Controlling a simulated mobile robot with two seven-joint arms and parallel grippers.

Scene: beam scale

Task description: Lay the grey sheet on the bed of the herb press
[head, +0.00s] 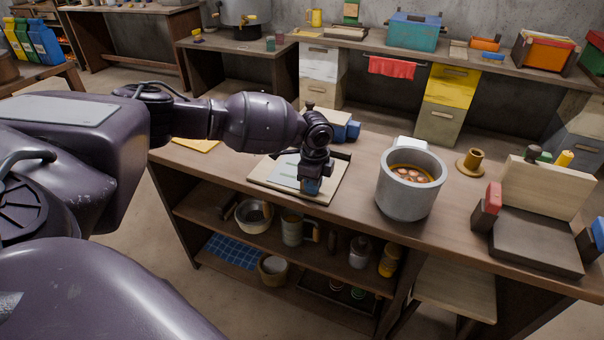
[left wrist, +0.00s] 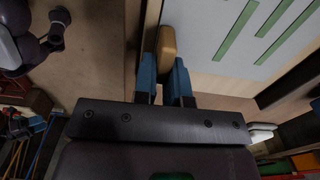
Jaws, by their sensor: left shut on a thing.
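The grey sheet (head: 287,173), with green strips across it, lies on or just over a pale wooden board (head: 322,194) on the workbench; I cannot tell if it touches. It also shows in the left wrist view (left wrist: 222,30). My left gripper (head: 311,187) is low at the board's right front part. In the left wrist view its blue fingers (left wrist: 166,82) are shut on a rounded tan tab (left wrist: 166,50) beside the sheet. Whether the tab joins the sheet is unclear.
A grey pot (head: 406,195) stands right of the board. Further right is a dark base with an upright pale panel (head: 535,187) and red and blue blocks. A blue object (head: 345,129) sits behind the board. Shelves below hold jars and pots.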

